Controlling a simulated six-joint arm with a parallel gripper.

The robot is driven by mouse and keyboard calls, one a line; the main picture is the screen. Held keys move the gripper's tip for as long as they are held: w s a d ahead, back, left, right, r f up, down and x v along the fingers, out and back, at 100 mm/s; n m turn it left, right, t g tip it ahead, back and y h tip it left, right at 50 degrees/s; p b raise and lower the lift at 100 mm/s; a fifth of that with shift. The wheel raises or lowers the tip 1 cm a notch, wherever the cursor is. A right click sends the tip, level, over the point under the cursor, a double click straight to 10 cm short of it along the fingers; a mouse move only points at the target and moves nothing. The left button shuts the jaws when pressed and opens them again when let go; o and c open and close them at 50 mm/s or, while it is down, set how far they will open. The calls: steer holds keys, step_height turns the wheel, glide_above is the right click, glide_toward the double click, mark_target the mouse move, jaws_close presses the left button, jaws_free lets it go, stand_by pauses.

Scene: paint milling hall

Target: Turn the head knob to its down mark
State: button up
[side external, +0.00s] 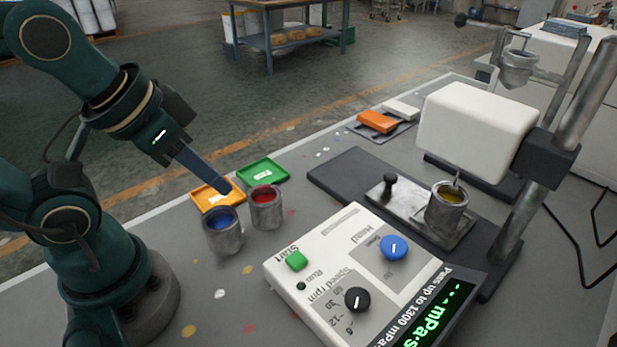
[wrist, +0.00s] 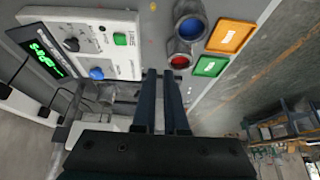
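The head knob (side external: 394,247) is a blue dial with a white pointer line, on the upper right of the white control box (side external: 300,277). It also shows in the wrist view (wrist: 96,73). Its marks are too small to read. My gripper (side external: 226,188) is in the air above the paint cans, left of the box and well apart from the knob. In the wrist view my gripper (wrist: 160,74) shows two dark fingers with a narrow gap between them and nothing held. The white viscometer head (side external: 478,125) is on a metal post above a cup of yellow paint (side external: 447,208).
A black speed knob (side external: 357,300) and a green start button (side external: 297,260) share the panel. Blue (side external: 223,232) and red (side external: 266,208) paint cans stand left of the box, by orange and green trays. A small black-handled plate (side external: 389,190) sits beside the cup.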

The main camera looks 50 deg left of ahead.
steer(key=o, duration=1)
steer(key=shift+n, duration=0.6)
steer(key=shift+c, duration=0.2)
steer(key=w+d+r+n+h, duration=0.1)
steer(key=w+d+r+n, duration=0.25)
steer(key=r+n, duration=0.2)
steer(key=n+g+h, duration=0.4)
steer(key=n+g, duration=0.2)
steer(key=n, duration=0.5)
glide_above(394, 244)
steer(key=a, duration=0.3)
step_height(394, 244, down, 11)
steer(key=shift+w+d+r, duration=0.1)
steer(key=shift+r, duration=0.05)
steer(key=shift+y, duration=0.3)
steer(key=shift+x, duration=2.7)
jaws_close()
